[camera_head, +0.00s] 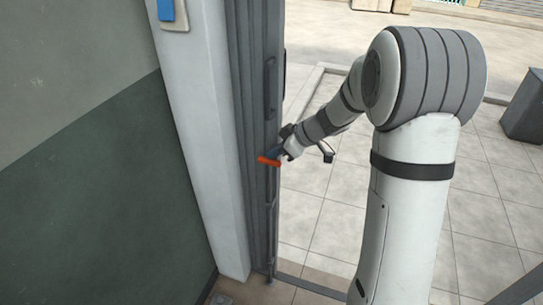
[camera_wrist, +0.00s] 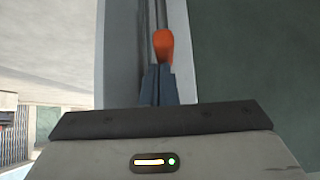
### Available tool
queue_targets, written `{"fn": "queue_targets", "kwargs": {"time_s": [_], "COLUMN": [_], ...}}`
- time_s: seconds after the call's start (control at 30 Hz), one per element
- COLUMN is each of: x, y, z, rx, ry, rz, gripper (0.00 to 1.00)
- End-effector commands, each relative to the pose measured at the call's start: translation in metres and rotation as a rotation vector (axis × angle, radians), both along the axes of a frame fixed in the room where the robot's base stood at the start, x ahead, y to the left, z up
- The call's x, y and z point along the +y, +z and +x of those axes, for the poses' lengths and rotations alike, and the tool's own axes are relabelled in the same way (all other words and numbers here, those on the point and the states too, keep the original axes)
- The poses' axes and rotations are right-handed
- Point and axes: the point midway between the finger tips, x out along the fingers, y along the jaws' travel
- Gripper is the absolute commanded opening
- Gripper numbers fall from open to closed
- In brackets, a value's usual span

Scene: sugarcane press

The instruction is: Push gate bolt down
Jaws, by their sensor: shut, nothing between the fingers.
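The gate bolt has an orange handle (camera_head: 268,161) that sticks out from the edge of the grey gate (camera_head: 259,80) in the head view. In the wrist view the orange handle (camera_wrist: 163,45) sits at the tips of my fingers, in front of a vertical grey rod (camera_wrist: 162,14). My gripper (camera_head: 280,153) is at the handle, and its fingers (camera_wrist: 159,72) are shut together with nothing between them. Whether the fingertips touch the handle cannot be told. The lower rod of the bolt runs down the gate edge towards the floor in the head view.
A white post (camera_head: 208,130) and a green-grey wall (camera_head: 90,190) stand left of the gate. A blue switch plate (camera_head: 166,10) is on the post. Tiled paving (camera_head: 490,210) lies open to the right, with a dark grey block (camera_head: 525,108) at the far right.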

Motion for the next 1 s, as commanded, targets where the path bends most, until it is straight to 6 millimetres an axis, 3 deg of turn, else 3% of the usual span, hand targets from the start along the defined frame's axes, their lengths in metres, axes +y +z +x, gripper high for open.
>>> {"fn": "queue_targets", "kwargs": {"time_s": [0.03, 0.33, 1.0], "x": [-0.001, -0.002, -0.007], "y": [-0.012, -0.034, -0.035], "z": [0.0, 0.0, -0.002], "rx": [-0.002, -0.001, 0.006], "ry": [-0.001, -0.004, -0.005], "rz": [-0.001, 0.0, -0.002], "gripper": [0.0, 0.0, 0.0]}}
